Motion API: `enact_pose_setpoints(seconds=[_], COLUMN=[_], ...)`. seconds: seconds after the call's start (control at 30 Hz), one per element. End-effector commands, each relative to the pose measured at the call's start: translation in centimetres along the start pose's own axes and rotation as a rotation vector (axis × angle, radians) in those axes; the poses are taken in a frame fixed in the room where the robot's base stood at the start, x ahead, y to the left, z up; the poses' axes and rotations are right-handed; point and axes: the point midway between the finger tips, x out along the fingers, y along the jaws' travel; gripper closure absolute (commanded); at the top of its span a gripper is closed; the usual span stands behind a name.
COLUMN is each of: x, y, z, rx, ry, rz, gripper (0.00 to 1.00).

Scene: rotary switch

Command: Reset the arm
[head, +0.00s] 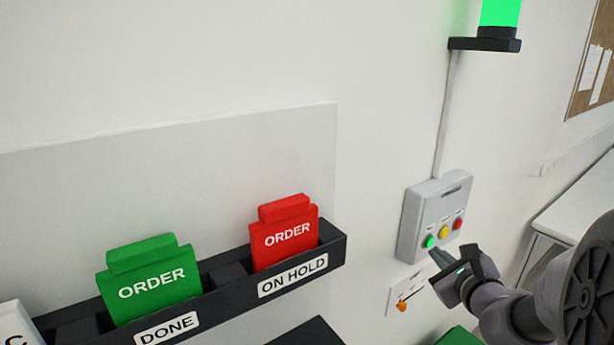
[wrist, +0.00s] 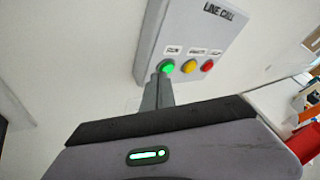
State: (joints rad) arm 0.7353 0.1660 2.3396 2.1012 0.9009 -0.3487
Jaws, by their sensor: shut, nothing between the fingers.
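A lamp (head: 501,12) above the box glows green.
A black rack (head: 222,296) on the left holds a green ORDER card (head: 150,278) at DONE and a red ORDER card (head: 284,234) at ON HOLD. A small plate with an orange knob (head: 402,306) is on the wall below the box. A white table (head: 575,205) stands at the right.

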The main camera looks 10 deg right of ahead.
Motion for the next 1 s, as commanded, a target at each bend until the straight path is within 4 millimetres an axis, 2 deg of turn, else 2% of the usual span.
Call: enact_pose_setpoints(seconds=[0.03, 0.07, 0.1, 0.17, 0.2, 0.27, 0.3, 0.37, 0.4, 0.5, 0.6, 0.7, 1.0], x=[-0.5, -1.2, -2.5, -5.3, -7.7, -11.9, -15.0, -19.3, -21.4, -24.5, -25.6, -25.8, -25.8], y=[3.1, 5.5, 8.8, 14.0, 17.5, 22.4, 25.2, 28.0, 28.8, 28.5, 27.4, 26.8, 26.8], z=[3.2, 5.3, 7.8, 10.7, 11.9, 12.5, 12.0, 10.1, 8.5, 5.3, 3.8, 3.2, 3.3], rx=[-0.098, -0.175, -0.286, -0.469, -0.603, -0.838, -1.016, -1.293, -1.463, -1.8, -1.989, -2.053, -2.054], ry=[-0.064, -0.108, -0.167, -0.253, -0.307, -0.383, -0.428, -0.475, -0.488, -0.482, -0.457, -0.442, -0.44], rz=[0.087, 0.155, 0.248, 0.389, 0.483, 0.624, 0.712, 0.818, 0.864, 0.908, 0.905, 0.902, 0.904], gripper=[1.0, 1.0, 1.0, 1.0, 1.0, 1.0, 1.0, 1.0, 1.0, 1.0, 1.0, 1.0, 1.0])
